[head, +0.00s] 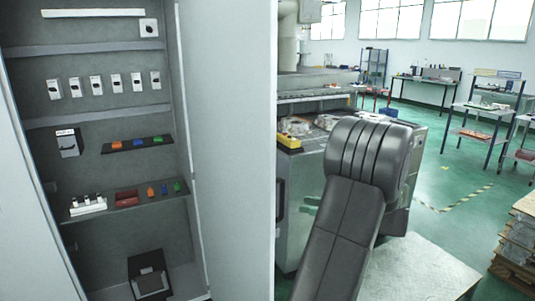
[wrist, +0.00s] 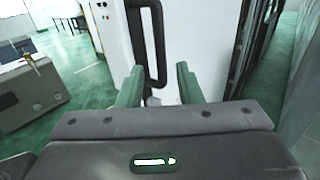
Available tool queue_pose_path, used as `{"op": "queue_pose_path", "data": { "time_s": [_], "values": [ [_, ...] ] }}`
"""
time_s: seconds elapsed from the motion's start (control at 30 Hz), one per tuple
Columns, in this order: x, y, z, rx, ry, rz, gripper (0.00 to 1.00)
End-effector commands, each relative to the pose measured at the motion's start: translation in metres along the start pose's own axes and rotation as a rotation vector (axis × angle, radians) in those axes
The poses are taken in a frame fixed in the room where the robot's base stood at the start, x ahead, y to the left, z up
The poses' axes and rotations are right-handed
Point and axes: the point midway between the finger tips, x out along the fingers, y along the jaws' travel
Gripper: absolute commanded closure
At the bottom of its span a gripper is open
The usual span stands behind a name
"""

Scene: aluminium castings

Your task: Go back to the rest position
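My gripper (wrist: 160,68) shows in the wrist view with its two green fingers spread apart and nothing held between them. A dark upright handle (wrist: 160,40) on a white door (wrist: 200,35) stands just beyond the fingertips; I cannot tell the exact gap. In the head view my dark grey arm rises at the right of the open cabinet door (head: 236,150).
The open cabinet at left has shelves (head: 122,198) with switches and small coloured parts. A grey machine bench (head: 308,170) with castings stands behind my arm. A pallet (head: 515,270) is at the right edge.

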Motion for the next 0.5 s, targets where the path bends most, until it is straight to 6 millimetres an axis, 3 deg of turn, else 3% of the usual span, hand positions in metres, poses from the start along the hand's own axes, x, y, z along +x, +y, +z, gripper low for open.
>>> {"op": "queue_pose_path", "data": {
  "time_s": [0.2,0.5],
  "values": [
    [0.045,0.001,0.003,0.002,0.0,0.003,0.68],
    [0.083,0.0,0.001,0.001,0.001,0.0,0.68]
  ]
}}
